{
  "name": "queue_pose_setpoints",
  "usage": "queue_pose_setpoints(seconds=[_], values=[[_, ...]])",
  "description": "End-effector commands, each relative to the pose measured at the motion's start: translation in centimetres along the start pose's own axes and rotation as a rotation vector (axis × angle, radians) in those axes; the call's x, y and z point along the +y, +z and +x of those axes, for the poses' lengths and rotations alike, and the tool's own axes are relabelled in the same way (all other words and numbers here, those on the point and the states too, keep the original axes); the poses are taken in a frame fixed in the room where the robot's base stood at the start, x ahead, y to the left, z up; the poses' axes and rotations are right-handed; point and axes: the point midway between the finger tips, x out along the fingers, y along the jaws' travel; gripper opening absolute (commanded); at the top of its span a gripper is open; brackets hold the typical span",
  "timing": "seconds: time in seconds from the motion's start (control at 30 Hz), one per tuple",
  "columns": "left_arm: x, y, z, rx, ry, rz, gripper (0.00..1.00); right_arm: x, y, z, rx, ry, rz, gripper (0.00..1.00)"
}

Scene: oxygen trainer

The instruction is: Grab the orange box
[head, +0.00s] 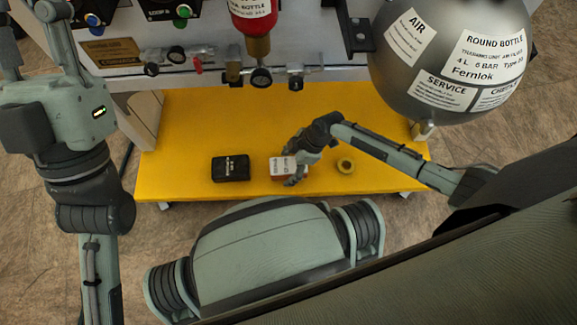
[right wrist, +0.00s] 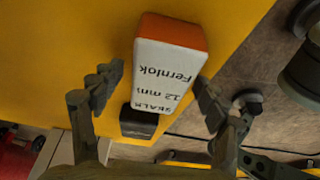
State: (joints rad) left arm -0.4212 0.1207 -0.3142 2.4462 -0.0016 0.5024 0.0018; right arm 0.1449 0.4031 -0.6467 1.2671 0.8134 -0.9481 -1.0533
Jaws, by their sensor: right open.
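The orange box (head: 277,174) with a white label lies on the yellow table (head: 190,125), near its front middle. In the right wrist view the orange box (right wrist: 176,62) shows large, its label reading "Fernlok 12 mm". My right gripper (head: 292,167) is at the box in the head view. In the right wrist view my right gripper (right wrist: 158,82) is open, with one finger on each side of the box; I cannot tell whether either finger touches it.
A black box (head: 231,168) lies left of the orange box and a yellow ring-shaped roll (head: 345,165) lies to its right. A panel with gauges (head: 261,77) and a red bottle (head: 254,14) stands behind. A large grey round bottle (head: 430,85) hangs at the right.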

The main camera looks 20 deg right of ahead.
Motion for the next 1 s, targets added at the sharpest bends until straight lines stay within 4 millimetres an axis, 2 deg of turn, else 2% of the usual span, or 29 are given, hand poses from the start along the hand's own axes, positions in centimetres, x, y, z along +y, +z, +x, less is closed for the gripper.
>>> queue_pose_setpoints(seconds=[0.47, 0.9, 1.0], values=[[-0.02, 0.15, -0.2, -0.001, 0.0, 0.0, 0.28, 0.02, 0.15, 0.3, 0.0, 0.0, 0.0, 0.74], [-0.01, 0.14, -0.2, -0.001, 0.0, 0.0, 0.28, 0.01, 0.14, 0.3, 0.0, 0.0, 0.0, 0.21], [0.0, 0.13, -0.2, 0.0, 0.0, 0.0, 0.28, 0.03, 0.11, 0.28, 0.001, 0.0, 0.0, 0.18]])
